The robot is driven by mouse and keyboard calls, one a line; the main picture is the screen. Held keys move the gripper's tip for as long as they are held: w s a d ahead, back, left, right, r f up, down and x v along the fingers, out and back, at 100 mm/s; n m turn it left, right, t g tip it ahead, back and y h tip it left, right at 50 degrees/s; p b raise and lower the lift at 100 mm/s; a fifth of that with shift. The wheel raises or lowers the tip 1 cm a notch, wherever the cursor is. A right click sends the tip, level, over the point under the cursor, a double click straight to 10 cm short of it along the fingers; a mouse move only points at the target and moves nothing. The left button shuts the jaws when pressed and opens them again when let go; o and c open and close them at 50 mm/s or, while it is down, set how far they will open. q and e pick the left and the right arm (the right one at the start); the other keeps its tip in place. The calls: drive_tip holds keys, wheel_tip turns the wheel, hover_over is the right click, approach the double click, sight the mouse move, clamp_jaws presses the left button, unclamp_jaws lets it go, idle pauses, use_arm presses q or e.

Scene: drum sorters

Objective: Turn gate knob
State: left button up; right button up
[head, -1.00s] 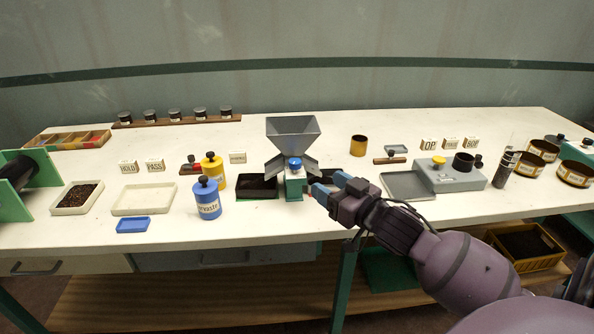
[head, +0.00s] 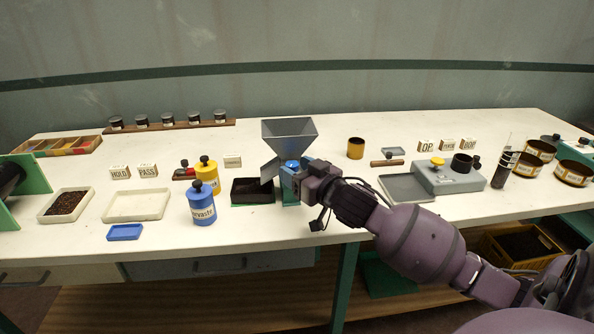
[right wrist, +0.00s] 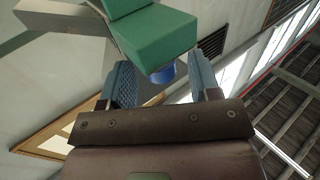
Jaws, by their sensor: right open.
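The blue gate knob (head: 292,163) sits on the front of the green-bodied sorter under its grey metal hopper (head: 290,130). My right gripper (head: 296,166) is at the sorter's front and hides part of the knob and chute. In the right wrist view the knob (right wrist: 165,73) shows between and beyond the two blue fingers of my right gripper (right wrist: 163,84), below a green block (right wrist: 160,38). The fingers are open, with gaps visible beside the knob. My left gripper is not in view.
A black-filled tray (head: 252,191) lies left of the sorter. A blue bottle (head: 202,204) and a yellow bottle (head: 207,174) stand further left. A grey tray (head: 408,188) and a grey device (head: 450,177) are on the right. The table's front edge runs below my right arm.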

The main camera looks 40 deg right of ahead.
drive_tip(key=c, duration=0.7)
drive_tip(key=shift+c, duration=1.1)
drive_tip(key=shift+d+r+n+y+p, duration=0.1)
drive_tip(key=shift+r+n+y+p, duration=0.1)
drive_tip(key=shift+n+y+p, duration=0.3)
drive_tip(key=shift+n+y, duration=0.5)
drive_tip(key=shift+y, duration=0.4)
drive_tip(key=shift+d+f+n+g+y+p, duration=0.1)
drive_tip(key=shift+n+g+y+p, duration=0.35)
drive_tip(key=shift+y, duration=0.25)
drive_tip(key=shift+d+f+n+g+y, duration=0.15)
drive_tip(key=shift+n+g+y, duration=0.2)
drive_tip(key=shift+n+y, duration=0.65)
drive_tip(key=shift+y, duration=0.3)
